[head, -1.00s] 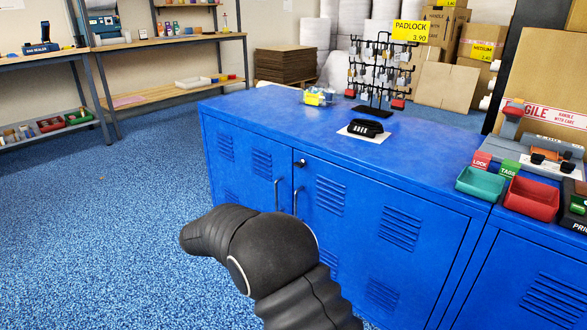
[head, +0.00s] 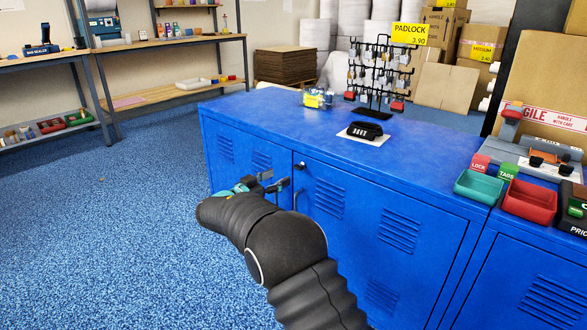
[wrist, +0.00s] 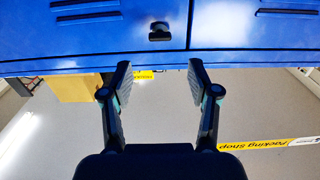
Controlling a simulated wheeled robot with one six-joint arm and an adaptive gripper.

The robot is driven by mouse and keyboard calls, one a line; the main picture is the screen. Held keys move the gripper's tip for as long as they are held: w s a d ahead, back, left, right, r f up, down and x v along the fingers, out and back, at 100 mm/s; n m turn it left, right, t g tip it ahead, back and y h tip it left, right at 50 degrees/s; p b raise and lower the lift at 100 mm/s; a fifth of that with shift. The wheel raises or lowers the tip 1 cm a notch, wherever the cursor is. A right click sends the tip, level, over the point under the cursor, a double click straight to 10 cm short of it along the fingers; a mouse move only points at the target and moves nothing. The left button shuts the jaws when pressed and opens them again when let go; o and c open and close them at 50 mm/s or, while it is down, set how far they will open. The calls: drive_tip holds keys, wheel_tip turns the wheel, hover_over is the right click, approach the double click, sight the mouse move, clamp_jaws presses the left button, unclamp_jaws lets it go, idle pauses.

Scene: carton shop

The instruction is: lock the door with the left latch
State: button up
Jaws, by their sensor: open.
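A small dark latch (head: 299,166) sits near the top of the right-hand door, just beside the seam. It also shows in the wrist view (wrist: 159,32) at the top, close to the door seam. I see only this one latch clearly. My gripper (head: 266,183) is in front of the doors, left of the latch and partly hidden by my arm. In the wrist view my gripper (wrist: 158,82) is open and empty, its two fingers apart, with the latch beyond and between them, not touched.
Bar handles, one showing at the right door (head: 296,199), stand close to my gripper. On the cabinet top are a black combination lock (head: 364,131), a padlock rack (head: 378,75), a teal bin (head: 480,186) and a red bin (head: 529,200). Blue floor (head: 120,240) at left is clear.

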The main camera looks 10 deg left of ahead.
sight(296, 168)
drive_tip(key=p+x, duration=0.1)
drive_tip(key=x, duration=0.7)
clamp_jaws()
